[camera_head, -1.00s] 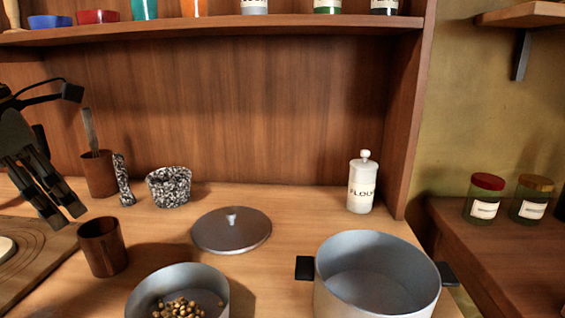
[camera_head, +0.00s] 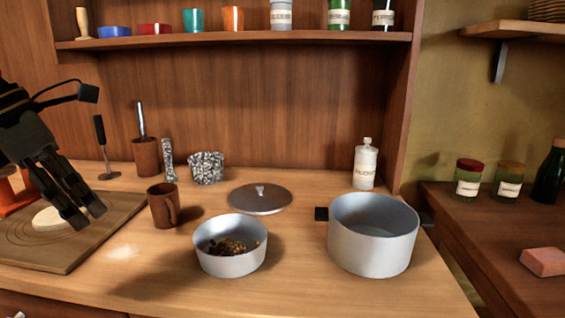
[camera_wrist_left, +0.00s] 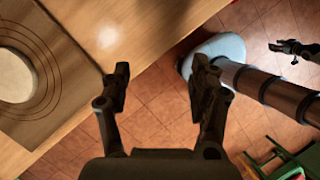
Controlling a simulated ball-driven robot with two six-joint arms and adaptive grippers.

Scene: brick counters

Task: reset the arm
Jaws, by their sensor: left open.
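My left gripper (camera_head: 88,215) is at the left of the head view, pointing down over the wooden board (camera_head: 60,258) and a pale round piece (camera_head: 48,218) on it. Its two dark fingers are apart with nothing between them. In the left wrist view the open fingers (camera_wrist_left: 158,68) hang over the tiled floor, just off the counter edge. A small dark shape at the right of that view looks like my right gripper (camera_wrist_left: 287,47); its jaws are too small to read.
A shelf (camera_head: 250,42) runs above. The front middle is clear.

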